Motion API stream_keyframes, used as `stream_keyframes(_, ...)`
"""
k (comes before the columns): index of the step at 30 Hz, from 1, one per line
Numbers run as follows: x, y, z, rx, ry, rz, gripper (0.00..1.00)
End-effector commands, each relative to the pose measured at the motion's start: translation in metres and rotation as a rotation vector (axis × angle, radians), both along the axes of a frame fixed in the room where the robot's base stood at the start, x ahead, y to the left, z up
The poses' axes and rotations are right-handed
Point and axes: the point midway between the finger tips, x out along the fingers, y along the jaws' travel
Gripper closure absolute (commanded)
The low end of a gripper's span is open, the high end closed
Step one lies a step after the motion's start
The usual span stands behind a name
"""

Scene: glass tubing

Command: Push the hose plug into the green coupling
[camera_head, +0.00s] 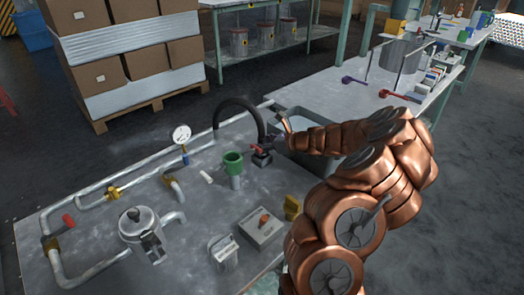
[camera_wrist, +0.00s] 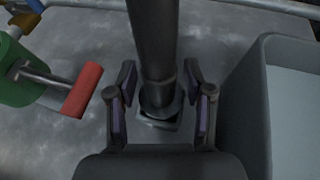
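The green coupling (camera_head: 233,163) stands upright on the grey table, and its green side (camera_wrist: 14,72) shows at the left edge of the wrist view. A red-gripped lever (camera_wrist: 80,90) sticks out from it towards my gripper. The black hose (camera_head: 238,101) arches over the table and comes down to a dark block (camera_head: 261,159). In the wrist view its plug end (camera_wrist: 160,92) stands on that block, right of the coupling. My gripper (camera_wrist: 160,72) is open, with one finger on each side of the hose end and gaps visible between.
A grey bin (camera_wrist: 275,110) stands close on the right of my gripper. Pipes with a pressure gauge (camera_head: 182,135), a metal pot (camera_head: 140,226) and a switch box (camera_head: 262,229) occupy the table.

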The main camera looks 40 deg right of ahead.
Motion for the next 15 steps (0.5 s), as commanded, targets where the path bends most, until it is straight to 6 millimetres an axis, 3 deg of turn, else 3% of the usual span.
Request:
stream_keyframes(2,0.0000,-0.0001,0.0000,0.000,0.000,0.000,0.60)
stream_keyframes(13,-0.0001,-0.0002,0.0001,0.000,0.000,0.000,0.99)
stream_keyframes(15,-0.0002,-0.0001,0.0000,0.000,0.000,0.000,1.00)
